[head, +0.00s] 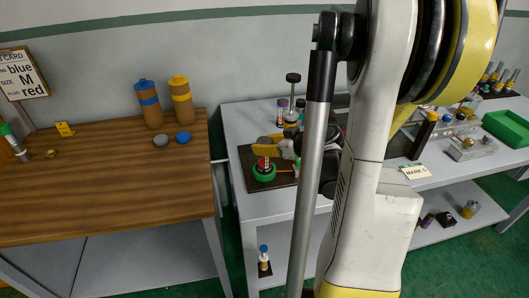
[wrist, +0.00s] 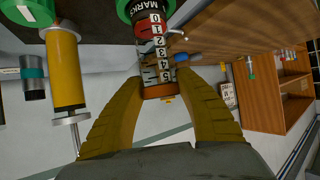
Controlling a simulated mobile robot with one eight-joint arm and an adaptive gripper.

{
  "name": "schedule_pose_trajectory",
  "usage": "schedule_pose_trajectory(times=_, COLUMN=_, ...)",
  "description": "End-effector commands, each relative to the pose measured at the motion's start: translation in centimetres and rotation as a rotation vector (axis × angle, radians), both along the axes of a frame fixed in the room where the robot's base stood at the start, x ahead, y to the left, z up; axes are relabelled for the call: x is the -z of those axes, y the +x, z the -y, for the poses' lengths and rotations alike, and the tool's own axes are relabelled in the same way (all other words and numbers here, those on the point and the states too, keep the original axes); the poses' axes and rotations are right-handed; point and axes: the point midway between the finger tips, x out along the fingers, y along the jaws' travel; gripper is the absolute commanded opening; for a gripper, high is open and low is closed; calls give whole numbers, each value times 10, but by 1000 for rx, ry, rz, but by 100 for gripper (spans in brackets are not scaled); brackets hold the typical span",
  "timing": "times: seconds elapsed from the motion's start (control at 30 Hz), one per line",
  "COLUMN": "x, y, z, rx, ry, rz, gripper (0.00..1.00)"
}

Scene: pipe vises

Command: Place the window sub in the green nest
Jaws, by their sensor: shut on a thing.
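The window sub (wrist: 154,45) is a short cylinder with a red band, a white numbered scale and an orange-brown end. My gripper (wrist: 160,78) is shut on it, one yellow-brown finger on each side. In the head view my gripper (head: 268,150) is above the green nest (head: 264,173), a green ring on a dark plate. The red and white sub (head: 263,163) appears upright at the ring. The green nest (wrist: 126,8) also shows at the sub's far end in the wrist view. I cannot tell whether the sub is fully seated.
The dark plate (head: 250,182) lies on a grey bench, with several upright tools behind it. A wooden table (head: 110,180) stands left, holding brown cylinders (head: 149,105) and grey and blue caps. A yellow cylinder (wrist: 65,68) is left of my fingers in the wrist view. My arm hides the bench's middle.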

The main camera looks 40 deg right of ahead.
Motion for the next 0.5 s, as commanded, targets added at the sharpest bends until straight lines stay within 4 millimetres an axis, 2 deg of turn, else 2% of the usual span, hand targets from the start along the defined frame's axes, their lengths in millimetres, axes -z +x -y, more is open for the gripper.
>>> schedule_pose_trajectory(times=0.03, x=13, y=0, z=0, rx=0, ry=0, rz=1, gripper=0)
schedule_pose_trajectory(times=0.1, x=19, y=0, z=0, rx=0, ry=0, rz=1, gripper=0)
schedule_pose_trajectory(times=0.47, x=21, y=0, z=0, rx=0, ry=0, rz=1, gripper=0)
schedule_pose_trajectory(times=0.5, x=21, y=0, z=0, rx=0, ry=0, rz=0, gripper=46)
